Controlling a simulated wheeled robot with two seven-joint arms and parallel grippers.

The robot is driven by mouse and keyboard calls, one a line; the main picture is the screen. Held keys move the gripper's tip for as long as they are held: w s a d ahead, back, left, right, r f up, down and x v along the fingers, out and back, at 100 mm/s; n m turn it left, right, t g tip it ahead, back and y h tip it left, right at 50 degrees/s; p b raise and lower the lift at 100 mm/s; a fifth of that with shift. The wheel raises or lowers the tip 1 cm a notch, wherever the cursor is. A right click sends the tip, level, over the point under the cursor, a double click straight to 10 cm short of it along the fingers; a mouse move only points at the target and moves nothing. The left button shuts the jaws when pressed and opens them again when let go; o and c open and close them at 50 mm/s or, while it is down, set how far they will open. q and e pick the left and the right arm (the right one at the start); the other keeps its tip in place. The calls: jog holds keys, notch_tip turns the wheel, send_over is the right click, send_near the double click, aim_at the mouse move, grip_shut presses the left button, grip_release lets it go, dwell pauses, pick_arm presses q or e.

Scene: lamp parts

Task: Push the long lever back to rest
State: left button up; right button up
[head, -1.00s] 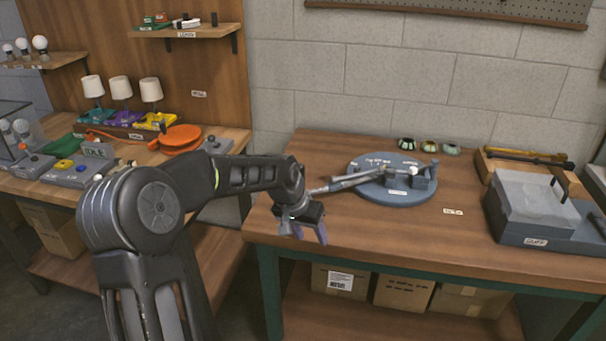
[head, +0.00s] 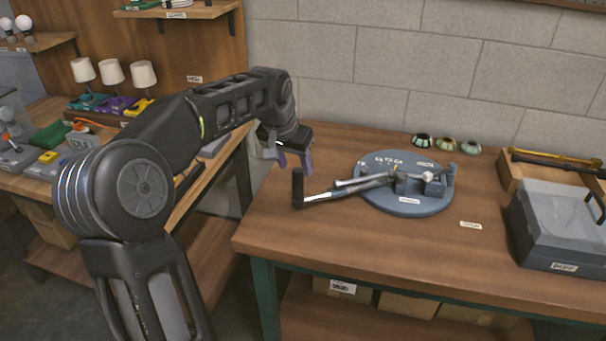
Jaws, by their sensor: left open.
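The long lever (head: 340,190) is a grey metal bar with an upright black grip (head: 297,188) at its left end. It reaches left from a round blue-grey base (head: 405,206), past the base's rim and over the table. Blocks and a small white knob (head: 428,177) sit on the right part of the base. My left gripper (head: 294,164) is open and empty, pointing down, just above and behind the black grip in the picture. It looks apart from the lever. My right gripper is not in view.
The base stands on a wooden table (head: 300,238). Three small round cups (head: 443,143) stand behind it. A grey box (head: 560,225) and a wooden tray (head: 510,175) are at the right. A second bench with lamps (head: 113,72) is at the left. The table's front is clear.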

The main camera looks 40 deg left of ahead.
aim_at(300, 180)
pick_arm(q)
jog(key=shift+s+r, duration=0.1)
jog(key=shift+s, duration=0.1)
jog(key=shift+p+x, duration=0.4)
jog(key=shift+x, duration=3.55)
jog(key=shift+c, duration=0.3)
grip_shut()
